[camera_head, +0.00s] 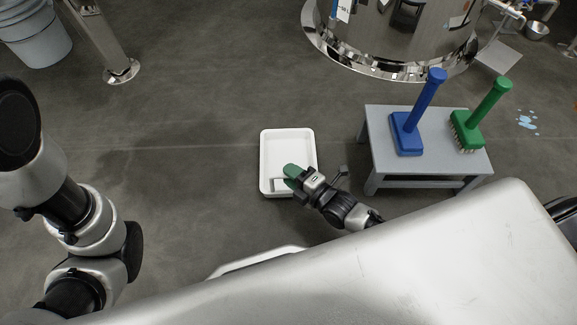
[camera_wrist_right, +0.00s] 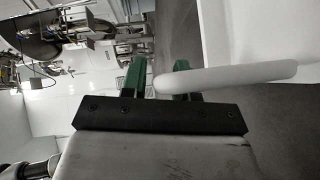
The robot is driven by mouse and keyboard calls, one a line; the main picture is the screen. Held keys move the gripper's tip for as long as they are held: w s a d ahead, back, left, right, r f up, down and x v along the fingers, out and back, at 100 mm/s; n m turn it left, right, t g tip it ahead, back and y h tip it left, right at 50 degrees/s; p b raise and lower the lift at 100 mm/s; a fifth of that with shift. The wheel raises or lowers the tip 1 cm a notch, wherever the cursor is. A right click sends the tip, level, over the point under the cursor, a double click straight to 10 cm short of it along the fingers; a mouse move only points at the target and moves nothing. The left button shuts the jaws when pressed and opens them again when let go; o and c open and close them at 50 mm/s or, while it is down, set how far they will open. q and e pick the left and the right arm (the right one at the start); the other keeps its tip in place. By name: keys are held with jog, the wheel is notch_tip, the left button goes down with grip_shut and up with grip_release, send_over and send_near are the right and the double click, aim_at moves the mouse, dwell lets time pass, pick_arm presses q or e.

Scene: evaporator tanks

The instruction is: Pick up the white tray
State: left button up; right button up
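The white tray (camera_head: 265,150) is a shallow rectangle, seen from above near the middle of the head view. My right gripper (camera_head: 292,175) is over its lower right part, with green fingertips. In the right wrist view, the two green fingers (camera_wrist_right: 160,75) stand apart. A white rounded edge (camera_wrist_right: 235,76), apparently the tray's rim, crosses one finger and ends in the gap between them. Whether it touches a finger is unclear. My left arm shows at the left of the head view, but its gripper does not show.
A grey low table (camera_head: 430,174) stands right of the tray, bearing a blue brush (camera_head: 407,133) and a green brush (camera_head: 467,130). A shiny metal tank (camera_head: 400,40) is behind. The floor left of the tray is clear.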

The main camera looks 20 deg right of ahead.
grip_shut()
jog(key=shift+r, duration=0.2)
